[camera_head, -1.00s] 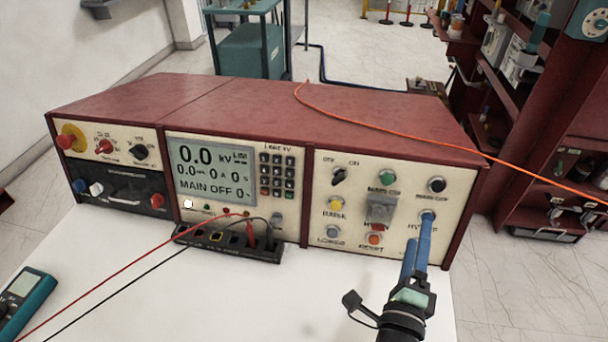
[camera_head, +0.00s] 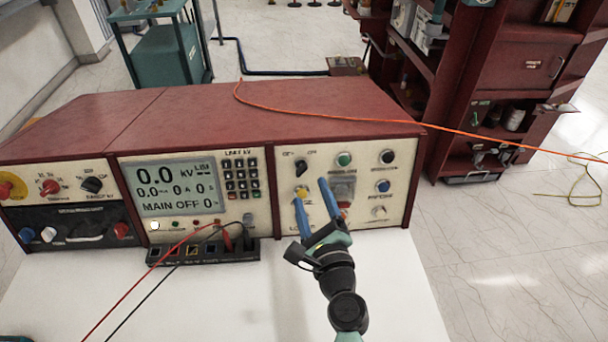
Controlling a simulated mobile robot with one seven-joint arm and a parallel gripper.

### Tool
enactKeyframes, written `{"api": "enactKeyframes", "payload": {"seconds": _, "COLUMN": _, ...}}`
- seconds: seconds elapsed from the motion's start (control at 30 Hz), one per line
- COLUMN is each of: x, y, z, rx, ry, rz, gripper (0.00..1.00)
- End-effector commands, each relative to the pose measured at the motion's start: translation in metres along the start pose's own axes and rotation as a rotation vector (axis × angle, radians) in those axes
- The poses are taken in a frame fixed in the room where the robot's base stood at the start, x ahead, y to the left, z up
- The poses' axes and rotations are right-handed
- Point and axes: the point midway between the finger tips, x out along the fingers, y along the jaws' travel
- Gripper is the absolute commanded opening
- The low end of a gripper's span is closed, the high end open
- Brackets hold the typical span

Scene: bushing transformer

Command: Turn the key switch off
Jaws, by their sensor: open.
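The likely key switch is a small black knob (camera_head: 301,166) at the upper left of the right panel, under OFF and ON labels. Its exact angle is too small to read. My gripper (camera_head: 310,186) is open and empty. Its two blue fingers point up at the panel, spread apart just below the knob in the picture. They cover part of the lower left buttons and labels. The contact between fingers and panel cannot be told. The display (camera_head: 178,187) reads 0.0 kV and MAIN OFF.
A green button (camera_head: 344,159), black knob (camera_head: 388,157) and blue button (camera_head: 383,186) sit right of my fingers. A black socket strip (camera_head: 205,251) with red and black leads lies in front of the red console (camera_head: 230,115). The white tabletop (camera_head: 240,300) is mostly clear.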

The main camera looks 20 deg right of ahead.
Motion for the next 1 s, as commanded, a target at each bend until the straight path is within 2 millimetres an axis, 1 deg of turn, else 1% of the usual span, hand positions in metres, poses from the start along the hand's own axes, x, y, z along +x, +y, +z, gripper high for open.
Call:
{"api": "enactKeyframes", "payload": {"seconds": 0.03, "x": 0.011, "y": -0.001, "z": 0.001, "rx": 0.001, "ry": -0.002, "rz": -0.001, "gripper": 0.71}}
{"api": "enactKeyframes", "payload": {"seconds": 0.2, "x": 0.038, "y": 0.000, "z": 0.000, "rx": 0.000, "ry": -0.001, "rz": -0.001, "gripper": 0.71}}
{"api": "enactKeyframes", "payload": {"seconds": 0.4, "x": 0.058, "y": 0.000, "z": 0.000, "rx": 0.000, "ry": -0.001, "rz": -0.001, "gripper": 0.71}}
{"api": "enactKeyframes", "payload": {"seconds": 0.57, "x": 0.064, "y": 0.000, "z": 0.000, "rx": 0.000, "ry": 0.000, "rz": 0.000, "gripper": 0.71}}
{"api": "enactKeyframes", "payload": {"seconds": 0.8, "x": 0.064, "y": 0.000, "z": 0.000, "rx": 0.000, "ry": 0.000, "rz": 0.000, "gripper": 0.71}}
{"api": "enactKeyframes", "payload": {"seconds": 0.83, "x": 0.064, "y": 0.000, "z": 0.000, "rx": 0.000, "ry": 0.000, "rz": 0.000, "gripper": 0.69}}
{"api": "enactKeyframes", "payload": {"seconds": 0.97, "x": 0.064, "y": 0.000, "z": 0.000, "rx": 0.000, "ry": 0.000, "rz": 0.000, "gripper": 0.46}}
{"api": "enactKeyframes", "payload": {"seconds": 1.0, "x": 0.064, "y": 0.000, "z": 0.000, "rx": 0.000, "ry": 0.000, "rz": 0.000, "gripper": 0.38}}
